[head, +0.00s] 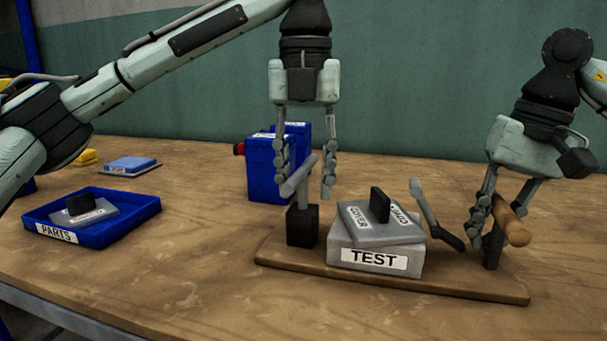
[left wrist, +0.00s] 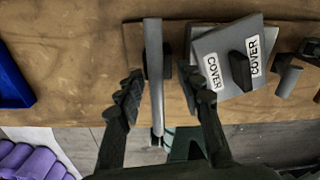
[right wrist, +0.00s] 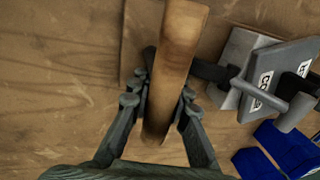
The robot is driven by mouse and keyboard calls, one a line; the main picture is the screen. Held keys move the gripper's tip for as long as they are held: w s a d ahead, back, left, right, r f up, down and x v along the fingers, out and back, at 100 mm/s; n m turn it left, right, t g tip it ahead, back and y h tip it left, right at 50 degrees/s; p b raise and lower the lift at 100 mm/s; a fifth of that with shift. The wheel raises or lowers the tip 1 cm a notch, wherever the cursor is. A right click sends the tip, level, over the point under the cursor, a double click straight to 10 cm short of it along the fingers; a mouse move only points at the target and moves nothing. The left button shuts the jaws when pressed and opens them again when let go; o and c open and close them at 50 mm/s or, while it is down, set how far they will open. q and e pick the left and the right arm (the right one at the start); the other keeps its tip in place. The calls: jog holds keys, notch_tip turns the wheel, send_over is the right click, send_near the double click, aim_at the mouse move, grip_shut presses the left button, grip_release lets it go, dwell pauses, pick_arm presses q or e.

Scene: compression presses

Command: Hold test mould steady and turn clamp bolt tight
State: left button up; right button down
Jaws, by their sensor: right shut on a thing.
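The grey test mould (head: 345,258), labelled TEST, sits on a wooden board (head: 450,284). A grey cover (head: 364,232) with a black knob lies on it, turned askew. At the board's left end, a grey bar (head: 298,176) rises from a black block (head: 302,226); I cannot tell if it is the clamp bolt. My left gripper (head: 304,185) is open around this bar, which shows between the spread fingers in the left wrist view (left wrist: 154,75). At the board's right end, my right gripper (right wrist: 160,105) is shut on a wooden handle (right wrist: 180,45) above a dark post (head: 492,248).
A grey lever (head: 424,205) with a dark arm stands between mould and right gripper. Blue containers (head: 266,170) stand behind the board. A blue PARTS tray (head: 95,233) holding a grey plate with a black knob sits at left. Table between tray and board is clear.

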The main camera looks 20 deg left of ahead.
aim_at(304, 168)
pick_arm(q)
jog(key=shift+a, duration=0.1)
notch_tip(304, 168, up, 12)
dwell(0.6)
jog(key=o, duration=0.4)
jog(key=shift+s+f, duration=0.15)
jog(key=shift+s, duration=0.05)
jog(key=o, duration=0.3)
jog(key=s+m+t, duration=0.1)
jog(key=s+f+m+t, duration=0.1)
jog(key=s+m+t, duration=0.1)
jog(key=shift+s+a+f+h, duration=0.15)
jog(key=shift+a+h, duration=0.1)
jog(key=shift+h, duration=0.05)
jog(key=shift+s+a+m+t, duration=0.2)
jog(key=shift+s+m+t, duration=0.25)
jog(key=shift+m+t, duration=0.2)
jog(key=shift+w+f, duration=0.1)
jog(key=shift+f, duration=0.15)
jog(key=x, duration=1.1)
jog(key=shift+w+d, duration=0.1)
